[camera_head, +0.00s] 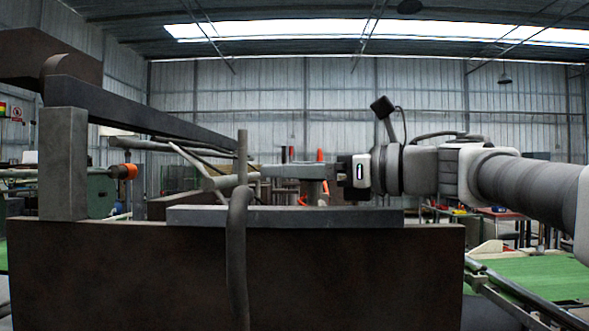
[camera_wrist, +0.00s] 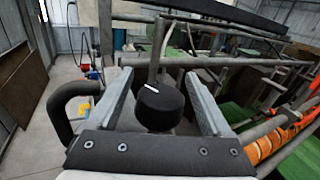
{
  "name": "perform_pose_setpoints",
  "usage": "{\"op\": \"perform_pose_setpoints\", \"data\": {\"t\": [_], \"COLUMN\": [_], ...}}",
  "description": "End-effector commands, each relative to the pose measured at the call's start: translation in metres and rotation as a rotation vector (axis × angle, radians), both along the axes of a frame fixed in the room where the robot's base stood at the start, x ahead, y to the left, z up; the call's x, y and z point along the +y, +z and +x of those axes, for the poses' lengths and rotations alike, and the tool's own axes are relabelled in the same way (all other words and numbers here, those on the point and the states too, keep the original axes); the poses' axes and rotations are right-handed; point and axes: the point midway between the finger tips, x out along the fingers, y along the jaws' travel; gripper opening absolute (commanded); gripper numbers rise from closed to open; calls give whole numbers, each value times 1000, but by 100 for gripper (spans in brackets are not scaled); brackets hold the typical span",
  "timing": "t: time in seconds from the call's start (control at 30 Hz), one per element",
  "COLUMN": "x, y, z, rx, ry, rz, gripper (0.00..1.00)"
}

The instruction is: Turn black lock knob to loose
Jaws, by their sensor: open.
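The black lock knob (camera_wrist: 160,108) is a short round cylinder with a white line on its top, seen in the wrist view. The line lies nearly across the picture, its left end slightly higher. My gripper (camera_wrist: 159,74) is open, with one grey finger on each side of the knob. Gaps show between the knob and both fingers. In the head view my gripper (camera_head: 268,171) reaches in from the right with its fingers level above a grey plate. I cannot make out the knob clearly there.
A dark block (camera_head: 120,275) carries the grey plate (camera_head: 190,216) and an upright post (camera_head: 63,165) with a long sloping bar. A curved dark handle (camera_head: 238,255) hangs at the front; it also shows left of my fingers in the wrist view (camera_wrist: 62,100). A thin rod stands just beyond the knob.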

Motion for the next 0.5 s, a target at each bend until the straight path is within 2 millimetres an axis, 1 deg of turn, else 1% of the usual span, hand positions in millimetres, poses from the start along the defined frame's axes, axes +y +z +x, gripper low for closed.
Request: {"op": "perform_pose_setpoints", "data": {"t": [0.17, 0.27, 0.37, 0.5], "x": [-4, -14, -32, -63], "y": [0, 1, 1, 1], "z": [-2, -6, -15, -30], "rx": [0, 0, -1, 1], "ry": [-1, -3, -5, -6], "rz": [0, 0, 1, 1], "gripper": [83, 83, 83, 83]}}
